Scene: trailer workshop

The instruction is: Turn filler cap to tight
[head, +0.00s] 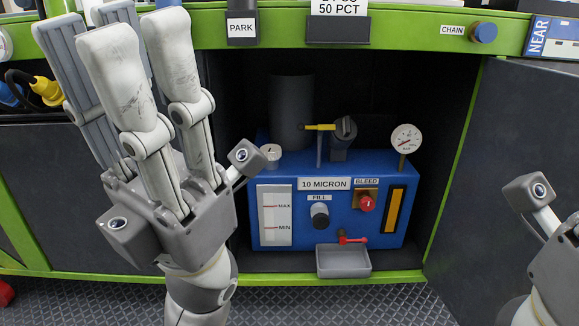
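The filler cap (320,215) is a dark knob with a pale rim on the front of a blue hydraulic unit (285,172), under the FILL label (319,198). No mark showing its tightness can be made out. My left gripper (122,50) is raised at the left, nearer the camera, with its fingers extended upward. It is open and empty, apart from the cap, which shows to its right. My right gripper (562,272) is cut off by the right edge; its fingers are out of frame.
The unit stands in a green-framed cabinet. Around the cap are a MIN/MAX level window (275,216), a red BLEED knob (367,203), a red-handled tap (352,240) over a grey tray (343,262), and a gauge (405,138). An open door (500,160) stands at right.

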